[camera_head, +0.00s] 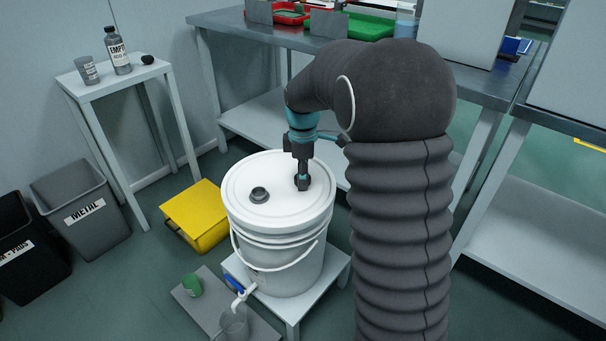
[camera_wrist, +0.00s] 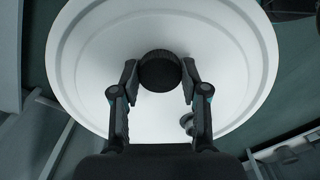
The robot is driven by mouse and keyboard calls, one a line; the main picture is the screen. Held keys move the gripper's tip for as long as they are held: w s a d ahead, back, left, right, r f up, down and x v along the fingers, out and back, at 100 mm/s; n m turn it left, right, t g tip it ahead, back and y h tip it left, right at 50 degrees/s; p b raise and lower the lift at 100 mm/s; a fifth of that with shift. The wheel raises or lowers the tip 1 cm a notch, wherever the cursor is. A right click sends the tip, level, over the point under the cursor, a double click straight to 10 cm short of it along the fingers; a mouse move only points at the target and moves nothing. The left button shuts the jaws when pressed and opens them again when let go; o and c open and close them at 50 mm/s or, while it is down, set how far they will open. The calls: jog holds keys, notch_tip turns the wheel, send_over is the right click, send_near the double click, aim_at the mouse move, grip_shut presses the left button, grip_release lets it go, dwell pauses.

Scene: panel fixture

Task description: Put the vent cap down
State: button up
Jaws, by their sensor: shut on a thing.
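The vent cap (camera_wrist: 160,70) is a dark, round, ribbed cap between the two fingers of my gripper (camera_wrist: 160,82) in the wrist view. My gripper is shut on it. In the head view my gripper (camera_head: 302,182) points down over the right part of the white bucket lid (camera_head: 275,209), with the dark cap at its tips. The cap is at or just above the lid; I cannot tell if it touches. A dark-rimmed vent fitting (camera_head: 259,194) stands on the lid to the left of my gripper, and it also shows in the wrist view (camera_wrist: 187,121).
The bucket (camera_head: 290,275) stands on a small white stand (camera_head: 337,268). A tap (camera_head: 240,296) sticks out over a clear beaker (camera_head: 233,322); a green-topped jar (camera_head: 192,285) is nearby. A yellow box (camera_head: 196,214), bins and a side table (camera_head: 118,78) are left. A workbench (camera_head: 225,20) stands behind.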

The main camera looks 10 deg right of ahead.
jog(key=o, duration=1.2)
jog(key=shift+f, duration=0.1)
notch_tip(320, 180, up, 12)
jog(key=s+r+m+t, duration=0.1)
jog(key=s+r+m, duration=0.25)
jog(key=s, duration=0.25)
jog(key=shift+s+a+f+m+t+p, duration=0.15)
jog(key=shift+s+f+m+t, duration=0.5)
jog(key=shift+s+m, duration=2.3)
jog(key=shift+s+a+f+m+t+p, duration=0.15)
jog(key=shift+s+f+m+t, duration=0.55)
jog(key=shift+s, duration=4.25)
jog(key=shift+s+f+m+t+p, duration=0.25)
jog(key=shift+s+m+t, duration=0.7)
jog(key=shift+s+m, duration=2.1)
jog(key=shift+s+f+n, duration=0.1)
jog(key=shift+s+n, duration=0.8)
jog(key=shift+n, duration=0.05)
